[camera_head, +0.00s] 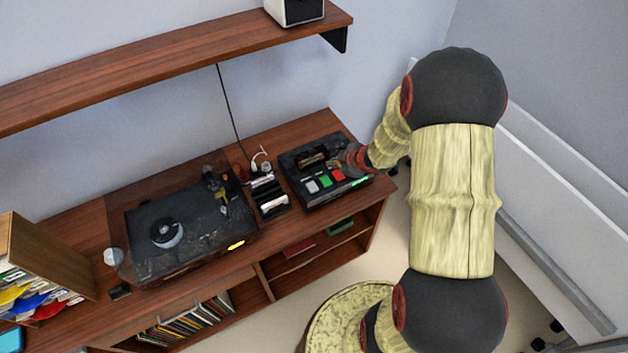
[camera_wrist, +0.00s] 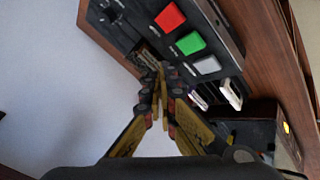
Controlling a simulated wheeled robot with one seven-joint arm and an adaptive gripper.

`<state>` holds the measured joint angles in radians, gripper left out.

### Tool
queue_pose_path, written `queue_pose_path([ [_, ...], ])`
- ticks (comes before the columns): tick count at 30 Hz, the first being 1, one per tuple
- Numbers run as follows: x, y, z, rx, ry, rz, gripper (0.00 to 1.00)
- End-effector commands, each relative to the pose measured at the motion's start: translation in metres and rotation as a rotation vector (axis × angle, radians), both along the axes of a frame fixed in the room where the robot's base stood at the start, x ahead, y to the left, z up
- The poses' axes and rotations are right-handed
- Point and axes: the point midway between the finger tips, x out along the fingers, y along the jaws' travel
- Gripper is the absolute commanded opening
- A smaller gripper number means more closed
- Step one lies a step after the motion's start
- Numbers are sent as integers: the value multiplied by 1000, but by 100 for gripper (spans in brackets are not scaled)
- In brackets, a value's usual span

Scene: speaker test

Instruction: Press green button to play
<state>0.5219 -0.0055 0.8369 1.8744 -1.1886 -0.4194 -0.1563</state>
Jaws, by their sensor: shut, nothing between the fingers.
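The green button (camera_head: 326,181) sits between a red button (camera_head: 338,175) and a light grey button (camera_head: 312,186) on a black player (camera_head: 297,167). The player stands at the right end of the wooden cabinet. In the wrist view the green button (camera_wrist: 190,42) is above and right of my fingertips, with the red button (camera_wrist: 170,17) and grey button (camera_wrist: 207,65) on either side. My gripper (camera_wrist: 160,78) is shut and empty. In the head view my gripper (camera_head: 350,160) is over the player's right side, near the red button. Whether it touches the player cannot be told.
A turntable (camera_head: 190,222) stands left of the player, with a small white-and-black item (camera_head: 268,192) between them. A wooden shelf (camera_head: 170,60) is above, carrying a white speaker (camera_head: 294,10). A wooden record box (camera_head: 45,255) stands far left. The wall is behind.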

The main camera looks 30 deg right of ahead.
Motion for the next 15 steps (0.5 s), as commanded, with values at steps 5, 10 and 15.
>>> queue_pose_path([
  [5,13,22,16,25,-74,100,0],
  [10,17,27,21,34,-96,119,0],
  [15,17,27,20,33,-95,117,0],
])
